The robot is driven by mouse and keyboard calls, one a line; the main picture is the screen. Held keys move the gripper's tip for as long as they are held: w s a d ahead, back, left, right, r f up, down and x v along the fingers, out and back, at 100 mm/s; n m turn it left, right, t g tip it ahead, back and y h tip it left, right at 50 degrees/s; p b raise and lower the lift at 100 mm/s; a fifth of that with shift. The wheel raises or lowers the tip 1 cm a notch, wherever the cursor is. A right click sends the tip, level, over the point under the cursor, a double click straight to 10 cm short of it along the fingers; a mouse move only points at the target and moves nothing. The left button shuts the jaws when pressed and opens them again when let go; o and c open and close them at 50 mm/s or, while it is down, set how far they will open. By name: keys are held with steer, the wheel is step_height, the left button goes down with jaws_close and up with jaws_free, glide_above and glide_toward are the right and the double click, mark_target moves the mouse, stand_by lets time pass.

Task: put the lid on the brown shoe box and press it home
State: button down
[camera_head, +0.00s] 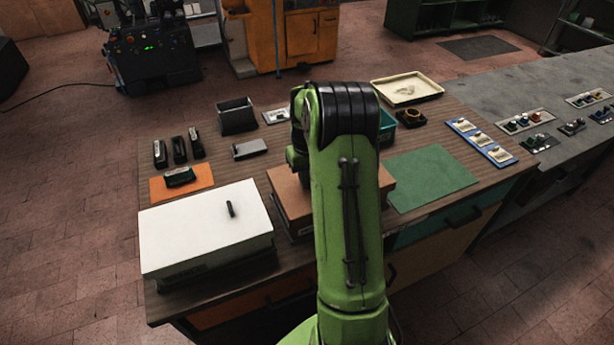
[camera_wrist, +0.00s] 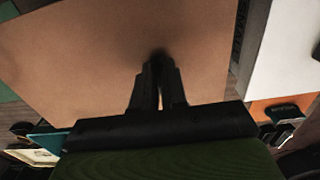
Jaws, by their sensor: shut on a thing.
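The brown shoe box (camera_head: 297,228) stands on the wooden bench, left of centre, partly hidden behind my green arm. Its brown lid (camera_head: 287,186) is over the box; it fills much of the wrist view (camera_wrist: 90,55). I cannot tell whether the lid sits fully down or level. My gripper (camera_wrist: 158,62) is shut at the middle of the lid's top. What it grips, likely the lid's dark handle, is hidden between the fingers. In the head view my arm hides the gripper.
A white-lidded box (camera_head: 195,235) with a dark handle stands close on the left. An orange mat (camera_head: 160,193) lies behind it. A green mat (camera_head: 432,178) lies to the right, mostly clear. A grey bin (camera_head: 236,117), teal bin (camera_head: 388,126) and cream tray (camera_head: 405,88) stand behind.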

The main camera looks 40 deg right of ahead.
steer(key=shift+s+f+b, duration=0.1)
steer(key=shift+f+b, duration=0.4)
steer(key=shift+f, duration=0.25)
stand_by(1.2)
steer(key=c, duration=0.6)
jaws_free()
steer(key=shift+r, duration=0.15)
step_height(320, 180, up, 7)
steer(key=p, duration=0.5)
steer(key=shift+p, duration=0.3)
